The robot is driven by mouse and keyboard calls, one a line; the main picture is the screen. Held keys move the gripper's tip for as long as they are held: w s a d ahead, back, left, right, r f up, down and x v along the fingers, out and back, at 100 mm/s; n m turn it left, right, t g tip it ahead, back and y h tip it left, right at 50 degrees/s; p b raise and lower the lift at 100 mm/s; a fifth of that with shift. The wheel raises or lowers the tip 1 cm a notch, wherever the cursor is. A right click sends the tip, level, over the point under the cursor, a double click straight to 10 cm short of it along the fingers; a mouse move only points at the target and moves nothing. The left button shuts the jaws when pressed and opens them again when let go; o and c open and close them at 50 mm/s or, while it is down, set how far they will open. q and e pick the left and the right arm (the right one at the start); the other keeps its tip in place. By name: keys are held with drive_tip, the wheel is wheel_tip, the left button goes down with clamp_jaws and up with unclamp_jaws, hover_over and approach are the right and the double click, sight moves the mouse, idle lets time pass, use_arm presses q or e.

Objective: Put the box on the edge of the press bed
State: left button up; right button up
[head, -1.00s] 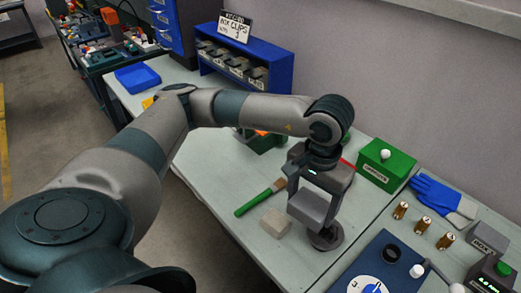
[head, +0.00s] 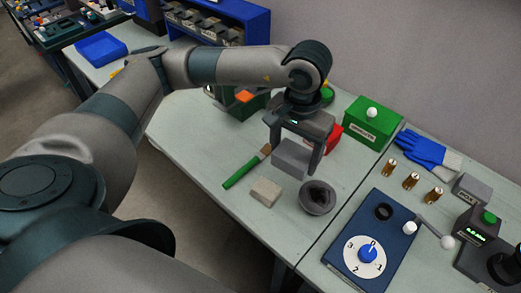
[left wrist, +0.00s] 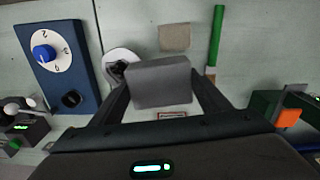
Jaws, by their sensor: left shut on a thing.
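My left gripper (head: 298,150) is shut on a plain grey box (head: 290,157) and holds it over the pale table, behind the dark grey round bowl (head: 317,197). In the left wrist view the box (left wrist: 161,82) sits between both fingers (left wrist: 160,95) and hides part of the table beneath. A blue panel (head: 350,228) with a white numbered dial, a blue knob and a crank lies to the right of the bowl. I cannot tell for certain which part is the press bed. My right gripper is not in view.
A beige block (head: 265,192) and a green-handled brush (head: 240,172) lie left of the bowl. A green box (head: 372,122), blue gloves (head: 425,150), several brass cylinders (head: 411,181), a small grey box (head: 472,190) and a black device (head: 503,264) are on the right.

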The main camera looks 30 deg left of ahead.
use_arm(q)
drive_tip(key=w+d+m, duration=0.1)
drive_tip(key=w+d, duration=0.4)
drive_tip(key=d, duration=0.2)
drive_tip(key=shift+w+f+b, duration=0.3)
drive_tip(key=shift+f+b, duration=0.05)
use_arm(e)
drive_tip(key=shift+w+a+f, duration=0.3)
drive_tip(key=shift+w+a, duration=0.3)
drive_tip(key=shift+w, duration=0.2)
use_arm(q)
drive_tip(key=shift+a, duration=0.1)
drive_tip(key=a+f+p, duration=0.1)
drive_tip(key=a+f, duration=0.1)
drive_tip(key=a, duration=0.1)
drive_tip(key=a+f+p, duration=0.2)
drive_tip(key=a, duration=0.2)
drive_tip(key=s+a+f+p, duration=0.1)
drive_tip(key=a+f+p, duration=0.1)
drive_tip(key=a, duration=0.2)
drive_tip(key=shift+s+a+f, duration=0.1)
drive_tip(key=shift+a+f, duration=0.1)
drive_tip(key=shift+f, duration=0.3)
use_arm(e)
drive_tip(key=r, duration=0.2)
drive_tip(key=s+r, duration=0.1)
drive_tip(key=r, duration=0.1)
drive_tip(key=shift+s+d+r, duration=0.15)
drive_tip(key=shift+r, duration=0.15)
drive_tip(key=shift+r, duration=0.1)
